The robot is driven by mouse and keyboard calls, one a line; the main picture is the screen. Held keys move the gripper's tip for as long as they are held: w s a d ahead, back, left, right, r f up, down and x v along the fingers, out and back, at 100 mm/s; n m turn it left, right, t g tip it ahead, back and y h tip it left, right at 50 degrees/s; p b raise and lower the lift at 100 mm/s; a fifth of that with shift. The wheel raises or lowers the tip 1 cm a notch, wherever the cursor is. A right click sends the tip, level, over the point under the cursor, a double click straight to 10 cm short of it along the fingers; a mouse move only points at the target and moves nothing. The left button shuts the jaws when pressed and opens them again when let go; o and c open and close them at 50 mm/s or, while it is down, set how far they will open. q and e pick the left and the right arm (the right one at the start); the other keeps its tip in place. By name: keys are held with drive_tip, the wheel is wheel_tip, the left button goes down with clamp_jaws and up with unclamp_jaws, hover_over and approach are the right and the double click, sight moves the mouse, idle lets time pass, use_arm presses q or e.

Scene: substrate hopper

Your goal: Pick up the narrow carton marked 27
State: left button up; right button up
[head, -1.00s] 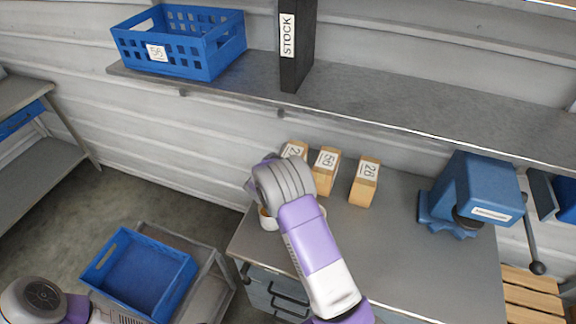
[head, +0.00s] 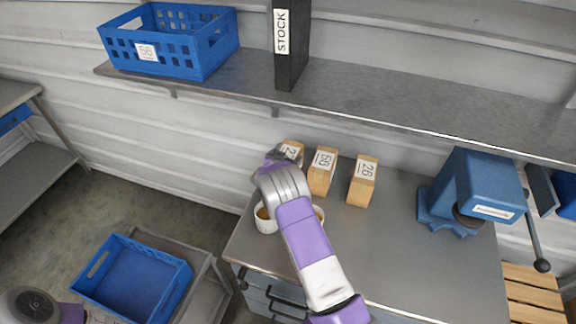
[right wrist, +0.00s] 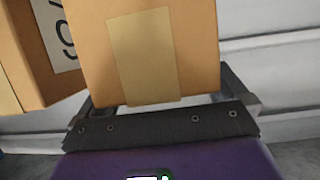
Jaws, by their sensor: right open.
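The leftmost narrow carton (head: 293,150) stands at the back of the grey worktop. Its label starts with a 2, and the second digit is hard to read. My right gripper (head: 279,158) is at this carton and partly covers it. In the right wrist view, a tan carton (right wrist: 150,50) with a paler strip fills the space between the open fingers of the right gripper (right wrist: 162,98). No squeeze on it shows. My left gripper is out of view.
A carton that seems marked 56 (head: 322,172) stands close to the right, and one like 26 (head: 362,182) beyond it. White bowls (head: 265,222) sit by my right arm. A blue press (head: 470,190) stands right; a shelf (head: 400,110) overhangs behind.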

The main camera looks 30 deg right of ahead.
drive_tip(key=shift+c, duration=0.2)
drive_tip(key=c, duration=1.4)
drive_tip(key=shift+c, duration=1.1)
drive_tip(key=shift+r, duration=0.15)
